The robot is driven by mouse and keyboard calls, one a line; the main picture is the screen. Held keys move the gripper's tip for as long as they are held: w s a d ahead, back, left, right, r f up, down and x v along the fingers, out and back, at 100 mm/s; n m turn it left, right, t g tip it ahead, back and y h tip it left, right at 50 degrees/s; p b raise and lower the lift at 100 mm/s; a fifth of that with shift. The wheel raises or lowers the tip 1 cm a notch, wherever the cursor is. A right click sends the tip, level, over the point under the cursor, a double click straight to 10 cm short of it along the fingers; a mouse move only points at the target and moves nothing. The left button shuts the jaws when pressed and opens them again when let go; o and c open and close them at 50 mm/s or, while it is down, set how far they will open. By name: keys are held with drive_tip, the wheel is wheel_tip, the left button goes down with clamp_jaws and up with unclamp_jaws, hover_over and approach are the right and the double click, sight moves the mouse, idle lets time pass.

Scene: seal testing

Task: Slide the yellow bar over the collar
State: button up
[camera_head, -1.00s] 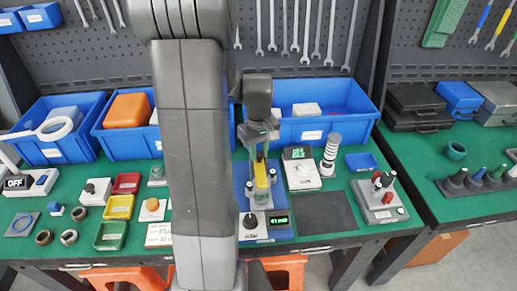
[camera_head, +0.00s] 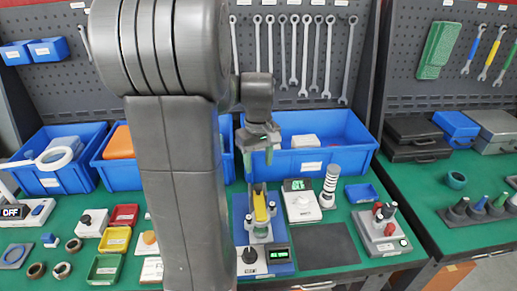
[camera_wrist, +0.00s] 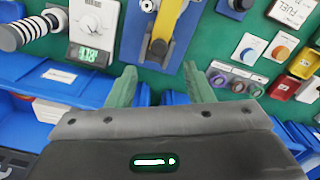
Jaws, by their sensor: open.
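The yellow bar (camera_head: 260,206) lies on a grey metal fixture (camera_head: 259,231) on a blue base plate. It also shows at the top of the wrist view (camera_wrist: 170,14), with a round grey part at its near end. I cannot tell for sure which part is the collar. My gripper (camera_head: 258,153) is open and empty, raised above and behind the bar, in front of the blue bin. In the wrist view my gripper (camera_wrist: 160,76) has its green fingers wide apart, with nothing between them, and the bar is beyond them.
A black knob box (camera_head: 250,256) and a display box (camera_head: 279,254) sit at the front of the base plate. A white meter (camera_head: 301,206) and a striped cylinder (camera_head: 330,185) stand to the right. A blue bin (camera_head: 345,155) is behind. A dark mat (camera_head: 325,245) is clear.

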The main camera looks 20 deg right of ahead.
wheel_tip(320, 180, up, 5)
hover_over(258, 187)
drive_tip(key=shift+f, duration=0.2)
idle(0.4)
wheel_tip(258, 187, down, 13)
drive_tip(key=shift+r+p, duration=0.1)
drive_tip(key=shift+p, duration=0.2)
drive_tip(key=shift+w+d+f, duration=0.2)
drive_tip(key=shift+w+f, duration=0.15)
drive_tip(key=shift+w, duration=0.15)
drive_tip(key=shift+w+d, duration=0.1)
drive_tip(key=shift+w, duration=0.25)
drive_tip(key=shift+s, duration=0.1)
